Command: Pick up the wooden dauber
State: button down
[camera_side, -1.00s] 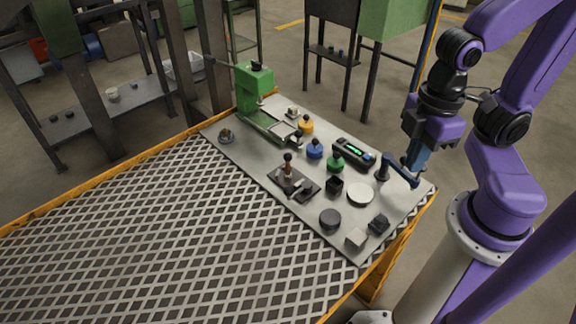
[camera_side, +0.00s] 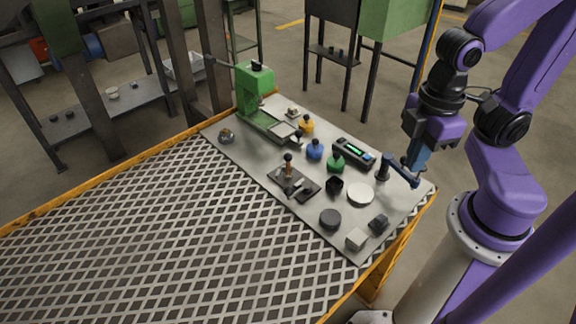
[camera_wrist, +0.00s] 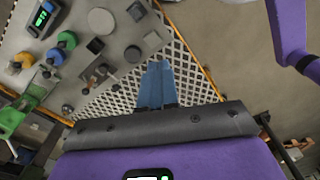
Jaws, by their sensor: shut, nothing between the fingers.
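What looks like the wooden dauber (camera_side: 288,170), a small upright piece with a brown shaft and dark round top, stands at the dark square plate (camera_side: 309,183) near the mesh edge of the grey board.
Blue (camera_side: 314,149), green (camera_side: 335,162) and yellow (camera_side: 306,125) bottles and a meter (camera_side: 354,151) stand behind the dauber. A white disc (camera_side: 360,195), black cup (camera_side: 335,184), dark disc (camera_side: 330,218) and blocks lie to its right. A green press (camera_side: 256,90) stands behind left. The mesh table (camera_side: 170,235) is clear.

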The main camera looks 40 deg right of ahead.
jog(key=c, duration=1)
grip_release()
jog(key=w+a+f+m+t+y, duration=0.1)
jog(key=w+a+f+m+y, duration=0.2)
jog(key=a+f, duration=0.4)
jog(key=m+t, duration=0.7)
jog(key=t, duration=0.5)
send_near(288, 166)
jog(key=shift+d+r+x, duration=0.1)
jog(key=shift+d+x, duration=0.05)
jog(key=shift+x, duration=2.85)
jog(key=shift+d+r+x, duration=0.1)
jog(key=shift+d+x, duration=0.05)
jog(key=shift+x, duration=2.85)
